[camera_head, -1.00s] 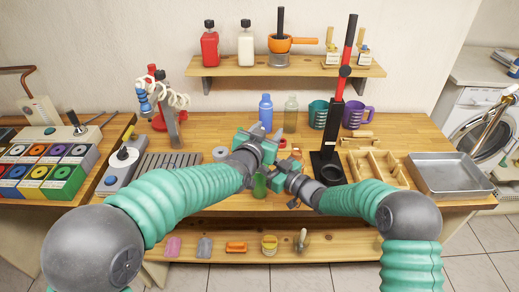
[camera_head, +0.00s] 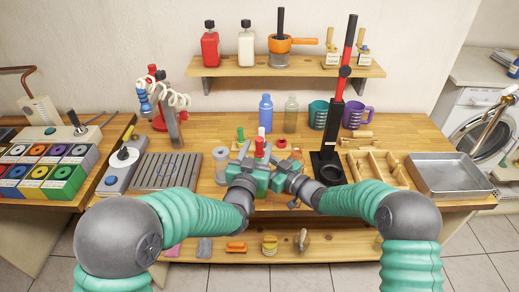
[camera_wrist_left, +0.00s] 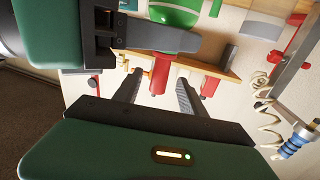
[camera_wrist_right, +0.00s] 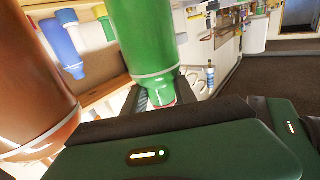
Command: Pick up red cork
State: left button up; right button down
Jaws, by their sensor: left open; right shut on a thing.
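The red cork (camera_head: 259,146) stands up just past the fingers of my left gripper (camera_head: 252,158). In the left wrist view the red cork (camera_wrist_left: 160,76) lies between the two open left fingers (camera_wrist_left: 158,95), with a gap on each side. A green bottle (camera_wrist_left: 178,12) is directly beside it, and a finger of my right gripper crosses at its neck. In the right wrist view the green bottle (camera_wrist_right: 148,42) is large, with red at its end (camera_wrist_right: 160,96).
A brown bottle (camera_wrist_right: 28,85) is close beside the green one in the right wrist view. A black stand with a red post (camera_head: 340,92) rises right of my right gripper. A ribbed grey plate (camera_head: 168,170) lies left. Blue (camera_head: 265,112) and clear (camera_head: 291,115) bottles stand behind.

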pick_arm(q)
jog(key=shift+x, duration=1.25)
pick_arm(e)
jog(key=shift+f, duration=0.2)
pick_arm(q)
grip_shut()
notch_tip(320, 180, up, 10)
jog(key=shift+f, duration=0.1)
jog(key=shift+r, duration=0.4)
notch_tip(320, 180, up, 6)
jog(key=s+d+r, duration=0.1)
jog(key=s+d, duration=0.4)
jog(key=s, duration=0.3)
jog(key=shift+s+d, duration=0.2)
